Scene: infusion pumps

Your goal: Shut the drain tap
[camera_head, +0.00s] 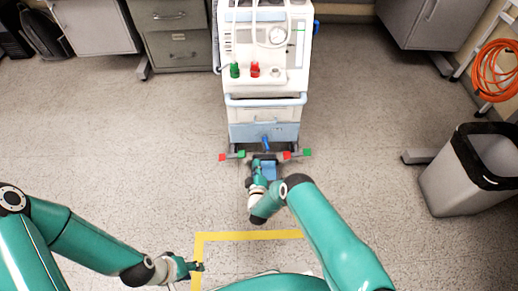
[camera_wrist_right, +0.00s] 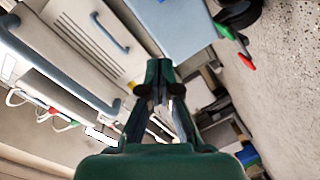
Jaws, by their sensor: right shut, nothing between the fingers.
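A white and light-blue wheeled machine (camera_head: 266,108) stands at the back centre. A small dark-blue lever (camera_head: 266,142), which looks like the drain tap, sits low on its front and points down, slightly tilted. My right gripper (camera_head: 263,162) is just below and in front of the lever, with a small gap in the picture; contact cannot be told. In the right wrist view its fingers (camera_wrist_right: 158,88) are shut and empty, close to the machine's light-blue lower panel (camera_wrist_right: 178,25). I cannot make out the lever there. My left gripper (camera_head: 193,267) is low at the left, away from the machine; its jaws are too small to judge.
Red and green pedals (camera_head: 222,157) stick out at the machine's base on both sides. A grey bin (camera_head: 450,188) with a black liner stands at the right. Grey cabinets (camera_head: 178,45) line the back. Yellow tape (camera_head: 245,235) marks the open floor.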

